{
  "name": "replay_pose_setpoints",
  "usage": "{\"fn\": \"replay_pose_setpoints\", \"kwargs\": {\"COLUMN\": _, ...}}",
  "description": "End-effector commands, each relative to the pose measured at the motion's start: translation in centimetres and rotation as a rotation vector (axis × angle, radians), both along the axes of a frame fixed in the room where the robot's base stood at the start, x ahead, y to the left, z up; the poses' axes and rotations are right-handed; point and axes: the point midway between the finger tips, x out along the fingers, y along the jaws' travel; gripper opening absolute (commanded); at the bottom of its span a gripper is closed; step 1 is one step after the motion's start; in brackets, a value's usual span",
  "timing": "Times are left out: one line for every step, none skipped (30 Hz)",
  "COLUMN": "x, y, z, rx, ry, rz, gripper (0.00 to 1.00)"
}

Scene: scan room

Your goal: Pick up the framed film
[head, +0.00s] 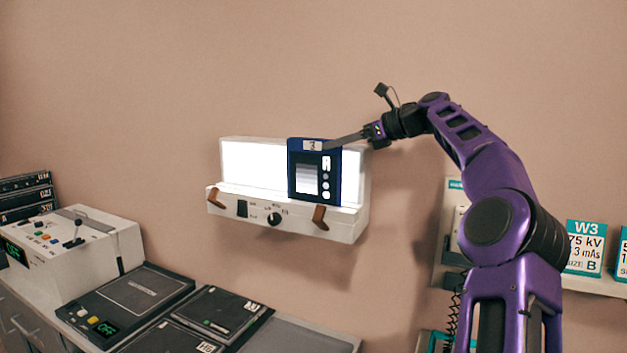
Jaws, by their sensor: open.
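The framed film (316,172) is a dark blue upright frame around a grey-banded film with white marks and a small label at its top. It stands on the ledge of the lit light box (253,163), against the bright panel, right of its middle. My gripper (345,139) reaches in from the right. Its long thin fingers point left at the upper right of the frame. It is open; whether the fingers touch the frame or straddle its edge, I cannot tell.
The light box has a knob (274,219) and two brown brackets below. A white console (80,250) and dark flat devices (130,300) lie on the counter at lower left. Teal-and-white cards (585,247) stand on a shelf at right. The wall above the box is clear.

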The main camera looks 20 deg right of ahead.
Motion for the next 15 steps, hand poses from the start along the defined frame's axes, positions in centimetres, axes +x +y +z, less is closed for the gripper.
{"fn": "replay_pose_setpoints", "kwargs": {"x": 0.4, "y": 0.4, "z": -0.3, "rx": 0.001, "ry": 0.000, "rz": 0.002, "gripper": 0.47}}
{"fn": "replay_pose_setpoints", "kwargs": {"x": 0.6, "y": 0.6, "z": -0.4, "rx": 0.000, "ry": 0.000, "rz": 0.001, "gripper": 0.47}}
{"fn": "replay_pose_setpoints", "kwargs": {"x": 0.8, "y": 0.8, "z": -0.5, "rx": 0.000, "ry": 0.000, "rz": 0.000, "gripper": 0.47}}
{"fn": "replay_pose_setpoints", "kwargs": {"x": 0.9, "y": 0.9, "z": -0.5, "rx": 0.000, "ry": 0.000, "rz": -0.001, "gripper": 0.47}}
{"fn": "replay_pose_setpoints", "kwargs": {"x": 1.0, "y": 1.0, "z": -0.5, "rx": -0.001, "ry": -0.001, "rz": -0.001, "gripper": 0.47}}
{"fn": "replay_pose_setpoints", "kwargs": {"x": 1.2, "y": 1.1, "z": -0.6, "rx": -0.001, "ry": -0.001, "rz": -0.001, "gripper": 0.47}}
{"fn": "replay_pose_setpoints", "kwargs": {"x": 1.3, "y": 1.3, "z": -0.6, "rx": -0.001, "ry": -0.001, "rz": -0.001, "gripper": 0.47}}
{"fn": "replay_pose_setpoints", "kwargs": {"x": 1.5, "y": 1.6, "z": -0.7, "rx": 0.000, "ry": -0.001, "rz": 0.000, "gripper": 0.47}}
{"fn": "replay_pose_setpoints", "kwargs": {"x": 1.9, "y": 2.1, "z": -0.8, "rx": 0.000, "ry": -0.002, "rz": 0.003, "gripper": 0.47}}
{"fn": "replay_pose_setpoints", "kwargs": {"x": 2.2, "y": 2.5, "z": -0.9, "rx": 0.000, "ry": -0.001, "rz": 0.004, "gripper": 0.47}}
{"fn": "replay_pose_setpoints", "kwargs": {"x": 2.5, "y": 2.8, "z": -1.0, "rx": 0.001, "ry": -0.001, "rz": 0.003, "gripper": 0.47}}
{"fn": "replay_pose_setpoints", "kwargs": {"x": 3.0, "y": 3.3, "z": -1.2, "rx": 0.001, "ry": -0.001, "rz": 0.002, "gripper": 0.47}}
{"fn": "replay_pose_setpoints", "kwargs": {"x": 3.3, "y": 3.6, "z": -1.3, "rx": 0.001, "ry": -0.001, "rz": 0.003, "gripper": 0.47}}
{"fn": "replay_pose_setpoints", "kwargs": {"x": 3.5, "y": 3.9, "z": -1.4, "rx": 0.000, "ry": 0.000, "rz": 0.002, "gripper": 0.47}}
{"fn": "replay_pose_setpoints", "kwargs": {"x": 3.8, "y": 4.1, "z": -1.6, "rx": 0.000, "ry": 0.000, "rz": 0.001, "gripper": 0.47}}
